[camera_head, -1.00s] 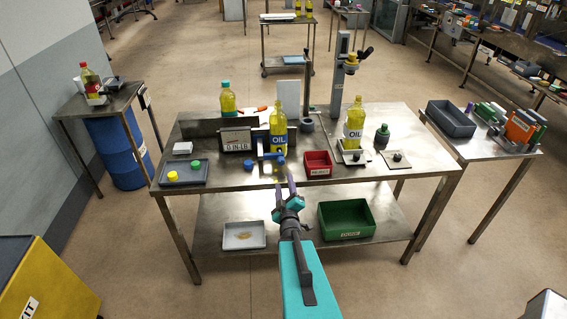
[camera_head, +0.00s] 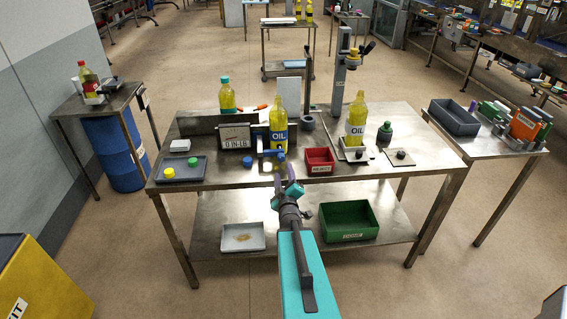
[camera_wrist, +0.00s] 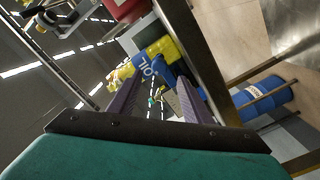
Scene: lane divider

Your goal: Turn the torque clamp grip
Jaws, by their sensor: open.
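The torque clamp's blue grip (camera_head: 267,153) is at the front of the tester, beside an upright yellow oil bottle (camera_head: 278,117). A tester display (camera_head: 234,138) reads "0 IN-LB". My gripper (camera_head: 284,173) is open with nothing between its fingers. It is at the table's front edge, just in front of the clamp and apart from it. In the wrist view, my two purple fingers (camera_wrist: 158,97) point towards a blue part (camera_wrist: 177,74) and the bottle (camera_wrist: 153,66), both tilted in that picture. The grip's exact shape is partly hidden by my fingers.
A blue cap (camera_head: 248,161) lies left of the clamp. A dark tray (camera_head: 180,169) with green and yellow caps is at the left. A red bin (camera_head: 320,161) and a second oil bottle (camera_head: 356,118) stand to the right. A green bin (camera_head: 348,221) is on the lower shelf.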

